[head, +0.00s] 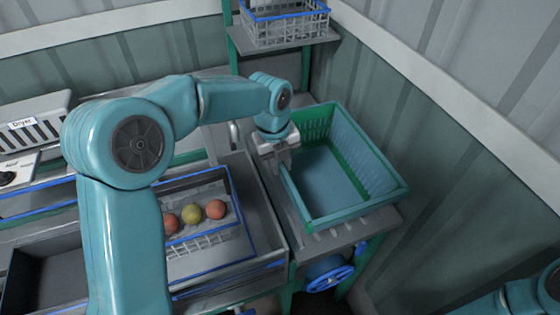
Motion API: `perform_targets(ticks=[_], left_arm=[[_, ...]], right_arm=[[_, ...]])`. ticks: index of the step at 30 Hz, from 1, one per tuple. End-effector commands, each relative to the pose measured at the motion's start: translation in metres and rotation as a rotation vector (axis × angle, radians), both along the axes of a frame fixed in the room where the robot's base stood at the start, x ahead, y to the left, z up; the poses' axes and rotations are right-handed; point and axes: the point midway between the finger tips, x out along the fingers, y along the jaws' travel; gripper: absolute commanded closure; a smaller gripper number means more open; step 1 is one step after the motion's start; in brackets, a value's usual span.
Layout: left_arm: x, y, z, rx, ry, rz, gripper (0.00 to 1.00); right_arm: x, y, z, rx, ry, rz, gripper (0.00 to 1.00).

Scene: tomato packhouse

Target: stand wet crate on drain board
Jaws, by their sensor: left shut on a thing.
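A green crate (378,170) with slatted walls and an empty inside sits upright over the ribbed drain board (313,234) in the middle right. Whether its underside rests fully on the board is hidden. My left gripper (284,164) is shut on the crate's left wall, near the rim. Its fingertips are partly hidden by the wall. Of my right arm only a part shows at the bottom right corner; its gripper is out of view.
A sink or trough left of the board holds a blue-rimmed wire basket (236,195) with several tomatoes (191,213). Another wire basket (285,25) stands on a shelf behind. A dryer (32,124) is at the left. A blue handwheel (331,278) is below the board. Walls close in behind and right.

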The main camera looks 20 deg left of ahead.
Motion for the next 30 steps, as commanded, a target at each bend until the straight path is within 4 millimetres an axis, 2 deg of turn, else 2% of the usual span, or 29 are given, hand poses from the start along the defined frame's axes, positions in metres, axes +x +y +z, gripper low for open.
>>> perform_targets(ticks=[16,30], left_arm=[[0.0005,-0.0001,0.0008,-0.001,-0.004,0.000,1.00],[0.0004,-0.0001,-0.0061,-0.001,-0.002,0.000,1.00]], right_arm=[[0.0000,-0.0001,-0.0001,0.000,0.000,0.000,0.57],[-0.0001,-0.0001,-0.0045,0.000,0.000,0.000,0.57]])
